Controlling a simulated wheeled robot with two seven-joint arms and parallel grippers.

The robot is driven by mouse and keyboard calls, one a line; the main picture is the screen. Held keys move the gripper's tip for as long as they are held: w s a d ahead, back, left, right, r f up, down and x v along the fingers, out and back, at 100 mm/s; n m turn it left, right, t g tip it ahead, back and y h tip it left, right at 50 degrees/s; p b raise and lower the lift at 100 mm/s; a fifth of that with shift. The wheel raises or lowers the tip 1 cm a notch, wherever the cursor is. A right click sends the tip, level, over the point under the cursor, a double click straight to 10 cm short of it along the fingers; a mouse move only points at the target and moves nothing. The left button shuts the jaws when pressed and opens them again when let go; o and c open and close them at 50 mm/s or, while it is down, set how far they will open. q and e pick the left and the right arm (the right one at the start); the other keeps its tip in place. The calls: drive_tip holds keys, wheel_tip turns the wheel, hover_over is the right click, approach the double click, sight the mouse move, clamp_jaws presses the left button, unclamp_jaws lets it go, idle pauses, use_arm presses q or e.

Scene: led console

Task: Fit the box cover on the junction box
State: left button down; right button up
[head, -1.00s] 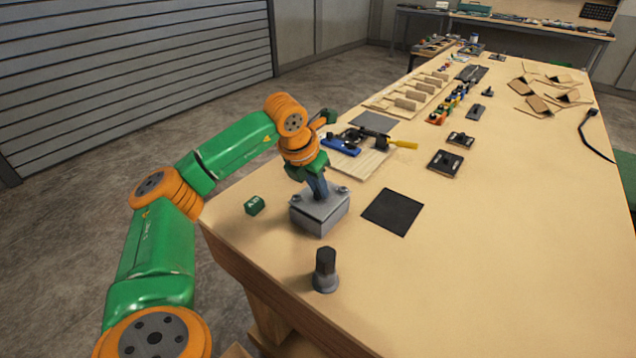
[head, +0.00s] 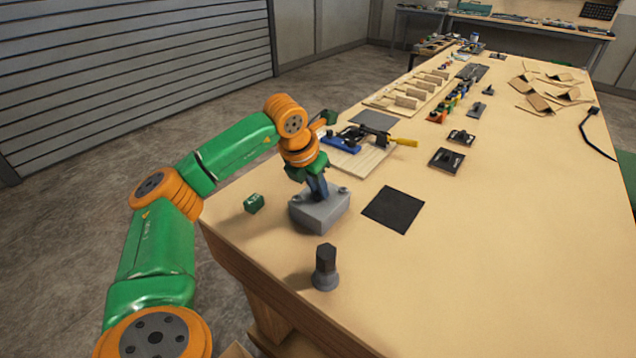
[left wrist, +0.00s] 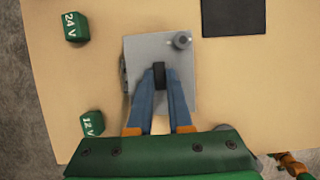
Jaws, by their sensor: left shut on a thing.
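The grey junction box (head: 318,217) stands near the table's front left corner. The grey box cover (left wrist: 142,52) fills the middle of the left wrist view and lies over the box. Round screw heads show at its corners, one (left wrist: 182,40) clearly. My left gripper (left wrist: 160,80) is shut on the cover's dark upright handle (left wrist: 160,70), and it points down at the cover in the head view (head: 318,190). I cannot tell whether the cover is fully seated, since the seam is too small to see.
A green block (head: 254,204) lies left of the box. A dark hex-topped post (head: 325,268) stands in front. A black square mat (head: 393,209) lies to the right. A wooden board (head: 365,162) with blue and yellow-handled tools is behind. The table's front right is clear.

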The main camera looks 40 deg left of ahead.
use_arm(q)
drive_tip(key=c, duration=0.8)
unclamp_jaws()
drive_tip(key=shift+o, duration=0.2)
drive_tip(key=shift+r, duration=0.1)
drive_tip(key=v, duration=0.7)
